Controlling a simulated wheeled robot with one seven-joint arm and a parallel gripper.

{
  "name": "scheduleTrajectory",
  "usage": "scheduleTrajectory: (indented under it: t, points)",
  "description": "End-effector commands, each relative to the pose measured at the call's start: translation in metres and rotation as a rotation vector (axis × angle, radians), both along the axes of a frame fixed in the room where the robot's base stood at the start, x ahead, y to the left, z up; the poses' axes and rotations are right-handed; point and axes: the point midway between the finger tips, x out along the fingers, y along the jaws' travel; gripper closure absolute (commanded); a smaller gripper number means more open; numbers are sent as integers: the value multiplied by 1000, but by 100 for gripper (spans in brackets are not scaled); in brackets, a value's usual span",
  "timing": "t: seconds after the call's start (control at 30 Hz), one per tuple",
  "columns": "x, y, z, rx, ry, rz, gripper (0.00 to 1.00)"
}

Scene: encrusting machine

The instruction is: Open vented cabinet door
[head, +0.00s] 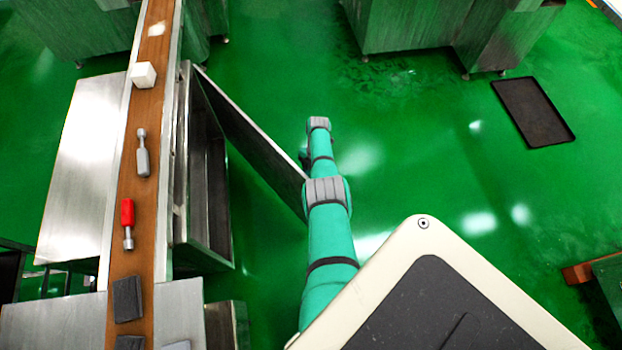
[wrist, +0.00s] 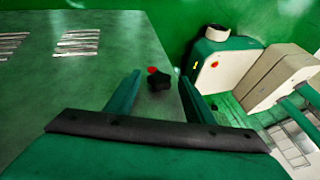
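The vented cabinet door (head: 250,135) stands swung out from the metal cabinet (head: 218,190) at a wide angle, and the cabinet's inside shows behind it. In the wrist view the door face (wrist: 95,75) fills the left, with slatted vents (wrist: 77,42) at upper left. A black knob (wrist: 158,82) sits near the door's right edge, beside a small red mark. My gripper (wrist: 161,78) is open, its two fingers apart on either side of the knob. Gaps show at both sides; contact cannot be told. In the head view my arm hides most of the gripper.
A brown conveyor (head: 145,205) runs along the cabinet, carrying a white block (head: 143,75), a grey tool (head: 142,155) and a red-handled tool (head: 127,222). A dark tray (head: 533,112) lies at upper right; metal machines (head: 410,25) stand at the back.

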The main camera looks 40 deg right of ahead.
Motion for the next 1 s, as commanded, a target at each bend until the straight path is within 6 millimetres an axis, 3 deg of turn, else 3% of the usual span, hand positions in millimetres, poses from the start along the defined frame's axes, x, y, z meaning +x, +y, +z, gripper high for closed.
scheduleTrajectory:
  t: [0.27, 0.7, 1.0]
  points:
    - [5, -6, 13, -2, -2, 1, 52]
    - [25, -36, 80, -1, -2, 0, 52]
    - [31, -42, 95, 0, 0, 3, 52]
